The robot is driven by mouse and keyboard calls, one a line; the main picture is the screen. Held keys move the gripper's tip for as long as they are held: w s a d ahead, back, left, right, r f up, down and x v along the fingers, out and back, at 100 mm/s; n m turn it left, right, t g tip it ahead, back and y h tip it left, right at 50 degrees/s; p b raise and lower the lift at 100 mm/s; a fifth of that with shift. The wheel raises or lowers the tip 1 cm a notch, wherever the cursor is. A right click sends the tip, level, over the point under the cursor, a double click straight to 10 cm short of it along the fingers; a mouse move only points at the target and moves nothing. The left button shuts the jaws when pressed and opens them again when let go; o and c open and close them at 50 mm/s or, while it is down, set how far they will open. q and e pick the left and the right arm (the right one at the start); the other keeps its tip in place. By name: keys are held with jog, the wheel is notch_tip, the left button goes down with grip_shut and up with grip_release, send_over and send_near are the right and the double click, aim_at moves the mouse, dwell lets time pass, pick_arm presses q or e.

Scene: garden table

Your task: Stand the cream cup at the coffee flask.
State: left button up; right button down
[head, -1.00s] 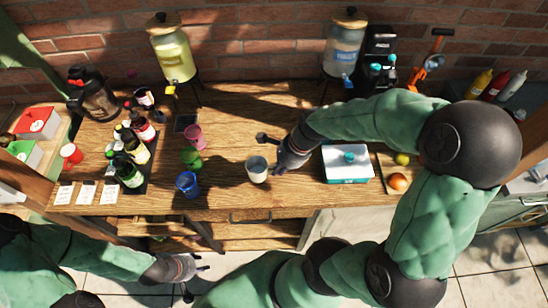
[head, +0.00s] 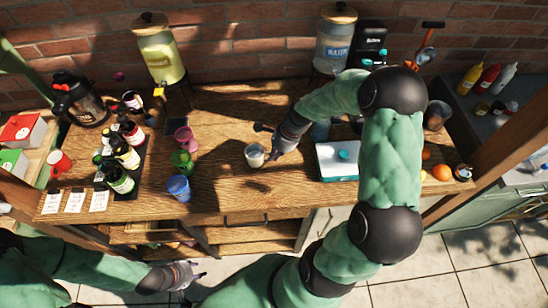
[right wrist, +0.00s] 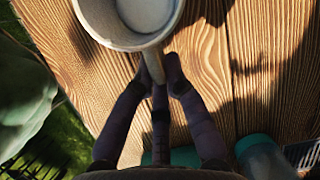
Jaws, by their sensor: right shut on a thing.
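The cream cup (head: 253,153) is upright over the middle of the wooden table. My right gripper (head: 273,151) is at its right side. In the right wrist view the cup (right wrist: 128,18) is at the top, and the fingertips (right wrist: 159,72) are shut on its handle. The cup appears raised a little, but its exact height is hard to tell. The coffee flask (head: 80,98), dark with red marks on top, stands at the back left of the table. My left gripper (head: 191,277) is open and empty in front of the table, below its edge.
Pink (head: 186,139), green (head: 182,162) and blue (head: 179,187) cups stand left of the cream cup. Several bottles (head: 124,155) stand on a dark tray between them and the flask. A red mug (head: 60,163) is at the far left. A white box (head: 337,161) lies right.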

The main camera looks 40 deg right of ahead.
jog(key=shift+f, duration=0.95)
jog(key=shift+f, duration=0.15)
jog(key=c, duration=1.3)
grip_release()
